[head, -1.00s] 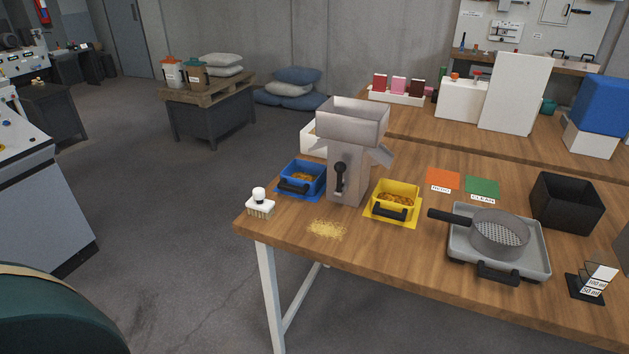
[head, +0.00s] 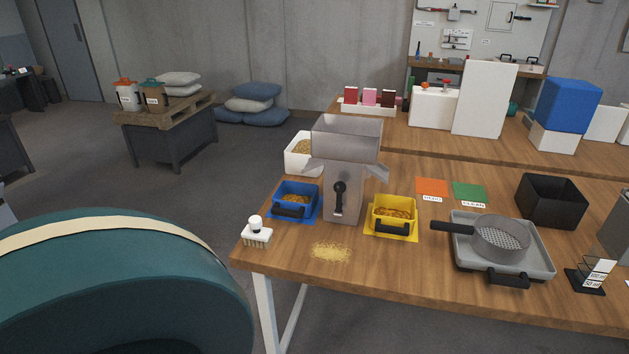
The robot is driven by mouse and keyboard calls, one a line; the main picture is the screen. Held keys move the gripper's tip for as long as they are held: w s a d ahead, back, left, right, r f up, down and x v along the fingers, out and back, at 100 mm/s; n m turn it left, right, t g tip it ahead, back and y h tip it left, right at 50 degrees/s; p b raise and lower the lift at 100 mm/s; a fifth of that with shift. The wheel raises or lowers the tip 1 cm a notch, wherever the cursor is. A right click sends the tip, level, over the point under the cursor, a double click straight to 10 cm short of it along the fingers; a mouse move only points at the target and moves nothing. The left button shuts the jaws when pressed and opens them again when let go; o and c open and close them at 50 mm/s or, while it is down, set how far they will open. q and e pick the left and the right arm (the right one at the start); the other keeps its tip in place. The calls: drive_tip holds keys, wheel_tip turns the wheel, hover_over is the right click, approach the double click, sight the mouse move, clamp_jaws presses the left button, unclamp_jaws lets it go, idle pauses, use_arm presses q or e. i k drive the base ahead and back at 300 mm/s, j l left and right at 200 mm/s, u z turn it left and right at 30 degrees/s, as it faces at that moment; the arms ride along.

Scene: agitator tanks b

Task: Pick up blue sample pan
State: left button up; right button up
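The blue sample pan (head: 297,201) stands on a blue mat near the left end of the wooden table, at the left foot of the grey metal splitter (head: 345,165). It has a black handle at its front and holds some golden-brown grain. A yellow pan (head: 394,216) with similar contents stands on a yellow mat at the splitter's right. Neither of my grippers shows in the head view. A large dark teal rounded part with a cream band fills the lower left.
A white-topped brush (head: 256,233) stands at the table's left corner, and spilled grain (head: 338,251) lies in front of the splitter. A sieve (head: 500,238) rests on a grey tray (head: 543,264) at the right. A white bin (head: 299,153) stands behind the blue pan.

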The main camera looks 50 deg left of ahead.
sight(294, 199)
drive_tip(key=k+j+z, duration=0.15)
drive_tip(key=j, duration=0.2)
drive_tip(key=k+j+z, duration=0.15)
drive_tip(key=j, duration=0.15)
drive_tip(key=k+j+z, duration=0.15)
drive_tip(key=k+j, duration=0.2)
drive_tip(key=j, duration=0.15)
drive_tip(key=k+j, duration=0.25)
drive_tip(key=j, duration=0.15)
drive_tip(key=k+j+z, duration=0.1)
drive_tip(key=j, duration=0.25)
drive_tip(key=k, duration=0.1)
